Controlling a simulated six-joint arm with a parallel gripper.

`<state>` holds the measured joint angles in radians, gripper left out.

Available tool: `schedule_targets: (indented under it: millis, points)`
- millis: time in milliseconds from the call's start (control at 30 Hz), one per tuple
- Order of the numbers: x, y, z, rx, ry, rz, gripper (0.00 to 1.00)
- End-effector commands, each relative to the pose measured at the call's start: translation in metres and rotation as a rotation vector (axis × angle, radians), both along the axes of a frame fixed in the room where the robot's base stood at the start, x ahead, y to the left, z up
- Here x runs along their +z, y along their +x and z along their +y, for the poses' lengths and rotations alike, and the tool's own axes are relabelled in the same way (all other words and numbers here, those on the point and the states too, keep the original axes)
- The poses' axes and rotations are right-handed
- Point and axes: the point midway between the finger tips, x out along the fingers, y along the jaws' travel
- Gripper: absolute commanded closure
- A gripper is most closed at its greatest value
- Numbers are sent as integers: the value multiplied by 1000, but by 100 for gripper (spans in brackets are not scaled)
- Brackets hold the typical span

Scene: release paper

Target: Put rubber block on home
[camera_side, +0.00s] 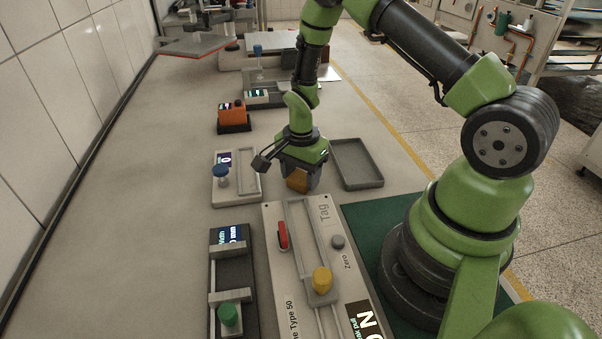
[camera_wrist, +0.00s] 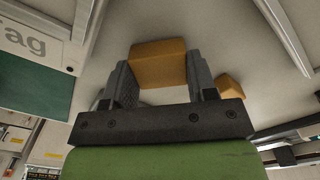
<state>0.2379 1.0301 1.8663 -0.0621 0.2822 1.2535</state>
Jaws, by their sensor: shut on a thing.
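My gripper (camera_side: 301,178) is shut on an orange-tan block (camera_side: 297,181), which I take to be the rubber block. The fingers partly hide it in the side view. In the wrist view, the block (camera_wrist: 158,62) sits between the two fingers of my gripper (camera_wrist: 158,78). In the side view it is just beyond the far end of the large grey "Tag" panel; I cannot tell if it touches the surface. A second tan piece (camera_wrist: 231,88) shows right of the fingers in the wrist view. No place marked home can be made out.
An empty dark grey tray (camera_side: 374,180) lies right of my gripper. The large panel (camera_side: 277,215) with a yellow knob (camera_side: 321,280) is nearer. A blue-knobbed device (camera_side: 246,187) stands left, an orange device (camera_side: 232,113) farther back. The table's left side is clear.

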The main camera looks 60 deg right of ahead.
Motion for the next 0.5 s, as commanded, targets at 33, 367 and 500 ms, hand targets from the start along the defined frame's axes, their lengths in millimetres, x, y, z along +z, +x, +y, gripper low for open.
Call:
schedule_targets:
  millis: [33, 367, 500]
  points:
    - [0, 0, 0, 0, 0, 0, 75]
    - [-2, 0, 0, 0, 0, 0, 22]
    - [-2, 0, 0, 0, 0, 0, 22]
